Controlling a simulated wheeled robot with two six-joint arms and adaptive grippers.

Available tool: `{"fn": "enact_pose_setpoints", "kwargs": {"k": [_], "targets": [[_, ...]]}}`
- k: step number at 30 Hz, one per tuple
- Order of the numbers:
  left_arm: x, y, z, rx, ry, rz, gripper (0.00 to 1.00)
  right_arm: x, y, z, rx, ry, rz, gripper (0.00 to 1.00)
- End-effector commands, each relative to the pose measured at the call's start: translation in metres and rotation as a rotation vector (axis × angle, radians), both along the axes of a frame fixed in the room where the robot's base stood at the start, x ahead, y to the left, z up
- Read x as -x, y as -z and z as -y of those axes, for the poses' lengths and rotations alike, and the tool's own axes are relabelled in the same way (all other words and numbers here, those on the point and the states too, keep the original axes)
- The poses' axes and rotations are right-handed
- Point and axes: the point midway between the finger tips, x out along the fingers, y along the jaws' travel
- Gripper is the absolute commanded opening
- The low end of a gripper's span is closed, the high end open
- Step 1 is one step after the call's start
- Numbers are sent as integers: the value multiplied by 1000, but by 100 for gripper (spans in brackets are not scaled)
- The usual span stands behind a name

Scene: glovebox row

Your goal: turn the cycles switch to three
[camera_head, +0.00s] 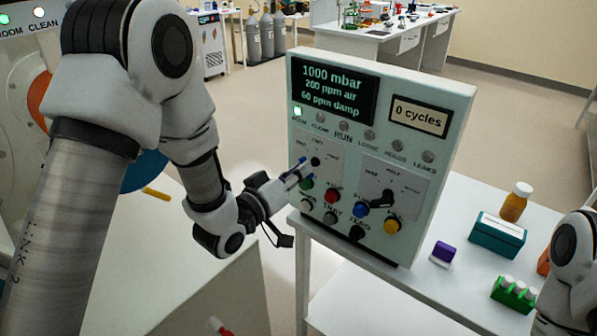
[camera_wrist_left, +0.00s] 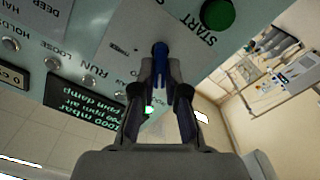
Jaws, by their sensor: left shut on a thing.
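The white control panel (camera_head: 352,160) stands on the table, with a display reading "0 cycles" (camera_head: 419,115). The cycles switch (camera_head: 315,161) is on its left sub-plate, partly hidden by my left gripper (camera_head: 298,173). The wrist view shows the fingers of my left gripper (camera_wrist_left: 161,80) shut around a dark blue part (camera_wrist_left: 160,52) at the panel face, apparently the switch handle. Which mark the switch points at is too small and hidden to tell. Part of my right arm shows at the right edge, but its gripper is out of frame.
A green START button (camera_wrist_left: 217,15) lies close to the left fingers. Red, blue and yellow buttons (camera_head: 393,226) and a black depth switch (camera_head: 382,199) are on the panel. A teal box (camera_head: 498,238), an orange bottle (camera_head: 515,202) and a green rack (camera_head: 513,295) stand right of it.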

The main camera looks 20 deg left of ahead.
Motion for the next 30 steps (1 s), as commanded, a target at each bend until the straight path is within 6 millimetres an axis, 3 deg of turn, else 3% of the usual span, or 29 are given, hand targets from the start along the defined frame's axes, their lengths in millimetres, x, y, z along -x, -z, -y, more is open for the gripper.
{"fn": "enact_pose_setpoints", "kwargs": {"k": [11, 30], "targets": [[0, 2, 1, -139, 0, 53, 0, 0, 14, 0, 0, 0, 0, 40], [1, 2, 3, -659, -1, 242, 0, 0, 58, 0, 0, 0, 0, 40]]}}
